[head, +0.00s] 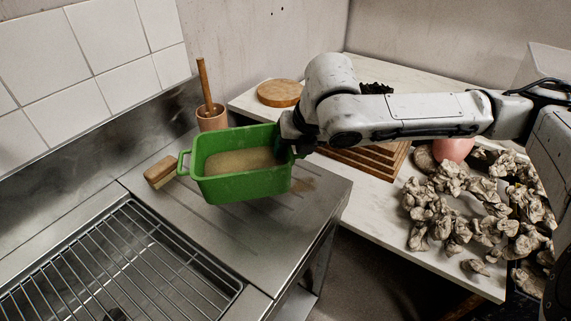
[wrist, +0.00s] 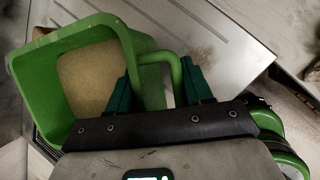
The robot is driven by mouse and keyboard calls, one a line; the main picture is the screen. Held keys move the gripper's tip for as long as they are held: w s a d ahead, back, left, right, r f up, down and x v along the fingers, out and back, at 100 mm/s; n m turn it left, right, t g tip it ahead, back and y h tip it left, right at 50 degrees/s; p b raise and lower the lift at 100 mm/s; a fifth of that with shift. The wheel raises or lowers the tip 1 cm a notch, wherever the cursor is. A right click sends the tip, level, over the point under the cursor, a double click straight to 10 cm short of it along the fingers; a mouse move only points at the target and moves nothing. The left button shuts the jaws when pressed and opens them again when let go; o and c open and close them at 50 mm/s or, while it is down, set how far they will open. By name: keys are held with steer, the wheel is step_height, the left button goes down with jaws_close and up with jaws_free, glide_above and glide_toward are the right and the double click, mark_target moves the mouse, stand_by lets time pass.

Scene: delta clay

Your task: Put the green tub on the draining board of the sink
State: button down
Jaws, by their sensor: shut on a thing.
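The green tub (head: 243,186) is over the grooved steel draining board (head: 250,232), with a tan material inside it. I cannot tell for certain whether its base touches the board. My gripper (head: 288,146) is at the tub's right end in the head view, partly hidden by the arm. In the wrist view, the two dark green fingers of my gripper (wrist: 162,84) are shut on the handle of the green tub (wrist: 110,37). The draining board also shows in the wrist view (wrist: 232,35).
A wooden block brush (head: 160,171) lies left of the tub. A terracotta pot (head: 212,119) with a wooden stick stands behind it. A wire rack (head: 125,265) covers the sink at front left. The white table (head: 375,187) at right holds stacked boards and several crumpled clay pieces (head: 450,205).

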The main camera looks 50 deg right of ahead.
steer(key=shift+w+d+f, duration=0.25)
steer(key=shift+w+f, duration=0.35)
steer(key=shift+f, duration=0.1)
steer(key=shift+w+d+f, duration=0.25)
steer(key=shift+w+f, duration=0.3)
steer(key=shift+f, duration=0.15)
steer(key=shift+w+d+f, duration=0.1)
steer(key=shift+f, duration=0.8)
steer(key=shift+w+d+f, duration=0.1)
steer(key=shift+f, duration=0.8)
steer(key=shift+c, duration=2.4)
jaws_free()
steer(key=shift+f, duration=0.1)
steer(key=v, duration=1.2)
steer(key=shift+p, duration=0.3)
